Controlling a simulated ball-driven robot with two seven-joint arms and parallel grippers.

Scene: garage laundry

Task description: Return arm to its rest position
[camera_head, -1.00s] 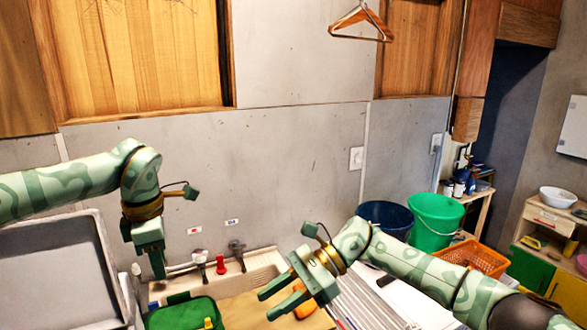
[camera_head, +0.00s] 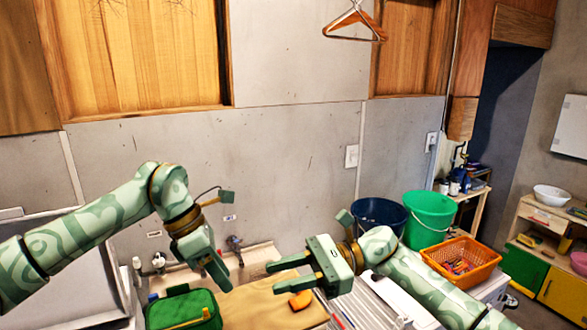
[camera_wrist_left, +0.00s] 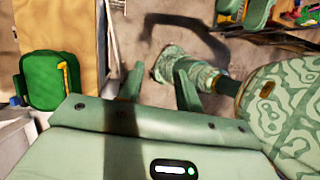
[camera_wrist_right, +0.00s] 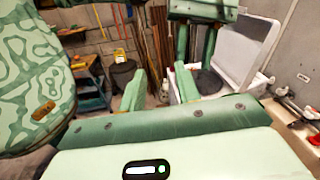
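My left arm reaches in from the left in the head view. Its gripper (camera_head: 217,270) points down in front of the sink wall, above and right of a green bag. In the left wrist view its two fingers (camera_wrist_left: 159,88) stand apart with nothing between them. My right gripper (camera_head: 271,276) points left in the head view, above the brown board and beside the orange item. In the right wrist view its fingers (camera_wrist_right: 160,88) are also apart and empty.
A blue bucket (camera_head: 378,214), a green bucket (camera_head: 430,220) and an orange basket (camera_head: 462,262) stand at right. A hanger (camera_head: 354,25) hangs above.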

